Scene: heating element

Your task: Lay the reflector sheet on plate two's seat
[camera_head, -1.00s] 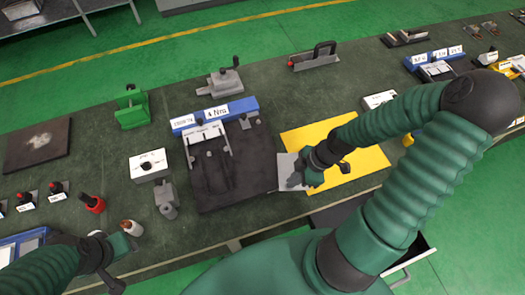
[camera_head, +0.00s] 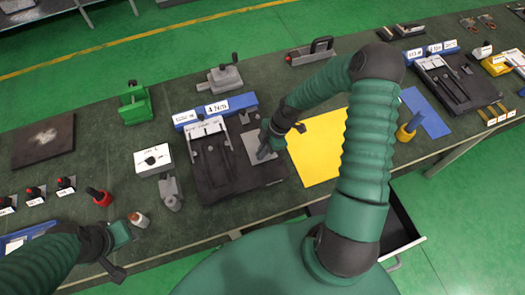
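The reflector sheet appears to be the thin grey sheet (camera_head: 253,151) at my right gripper (camera_head: 266,148). It is over the right part of a dark fixture block (camera_head: 215,188). My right gripper meets the sheet from above and seems shut on it; its fingertips are small and partly hidden. I cannot tell whether the sheet touches the block. A second dark block (camera_head: 478,98) stands at the far right; no readable mark shows which is plate two. My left gripper (camera_head: 119,243) is low at the left, away from the sheet, its fingers unclear.
A yellow sheet (camera_head: 315,155) lies right of the fixture, a blue sheet (camera_head: 428,115) beyond my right arm. A blue labelled holder (camera_head: 235,102) backs the fixture. A white switch box (camera_head: 152,160) and a grey clamp (camera_head: 171,193) stand left. An open drawer (camera_head: 403,225) juts out below.

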